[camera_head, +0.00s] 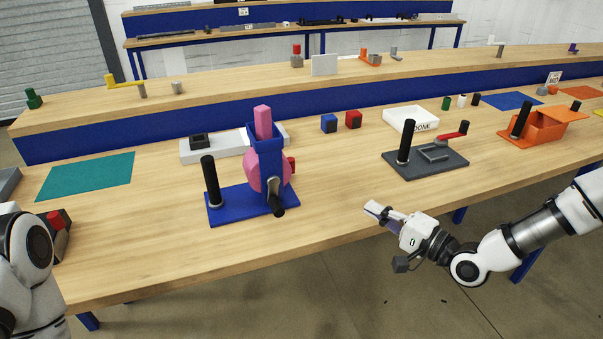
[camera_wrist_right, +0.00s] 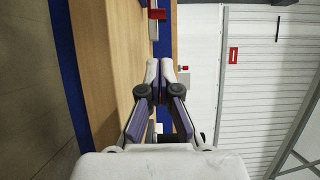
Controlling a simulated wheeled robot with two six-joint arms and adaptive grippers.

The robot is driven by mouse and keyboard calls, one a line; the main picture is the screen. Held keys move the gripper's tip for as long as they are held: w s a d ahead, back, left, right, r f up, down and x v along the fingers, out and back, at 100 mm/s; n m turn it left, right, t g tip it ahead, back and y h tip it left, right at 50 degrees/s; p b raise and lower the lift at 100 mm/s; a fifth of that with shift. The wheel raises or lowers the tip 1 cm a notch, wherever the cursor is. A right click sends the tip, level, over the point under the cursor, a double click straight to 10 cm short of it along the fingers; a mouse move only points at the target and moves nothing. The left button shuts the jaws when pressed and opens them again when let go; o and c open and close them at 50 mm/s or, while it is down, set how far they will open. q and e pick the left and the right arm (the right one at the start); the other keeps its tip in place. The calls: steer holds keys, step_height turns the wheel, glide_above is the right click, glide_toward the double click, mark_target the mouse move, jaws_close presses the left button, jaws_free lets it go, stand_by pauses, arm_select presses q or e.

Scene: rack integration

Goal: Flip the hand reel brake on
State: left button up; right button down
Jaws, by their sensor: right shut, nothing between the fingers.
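The hand reel stands on the table left of centre: a blue base plate (camera_head: 230,204), a blue upright frame (camera_head: 268,150) and a pink drum (camera_head: 258,180). A pink block (camera_head: 263,121) sticks up from the frame's top. A dark crank handle (camera_head: 276,198) hangs at the front, and a black post (camera_head: 211,182) rises from the plate's left. A small red part (camera_head: 291,164), perhaps the brake, sits on the right side. My right gripper (camera_head: 374,209) is shut and empty, right of the reel near the table's front edge. Its closed fingers show in the wrist view (camera_wrist_right: 160,72). My left arm is lower left; its gripper does not show.
Right of the reel is a grey plate (camera_head: 452,162) with a black post and red lever. Blue (camera_head: 329,123) and red (camera_head: 353,119) cubes and a white tray (camera_head: 389,116) stand behind. A teal mat (camera_head: 85,176) lies left. Table between reel and grey plate is clear.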

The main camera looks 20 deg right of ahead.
mark_target(293, 165)
steer(key=b+x, duration=0.1)
steer(key=x, duration=2)
steer(key=shift+w+a+f, duration=0.15)
steer(key=shift+w+a, duration=0.05)
steer(key=shift+w, duration=0.2)
arm_select(q)
step_height(293, 165, down, 2)
steer(key=shift+d, duration=0.1)
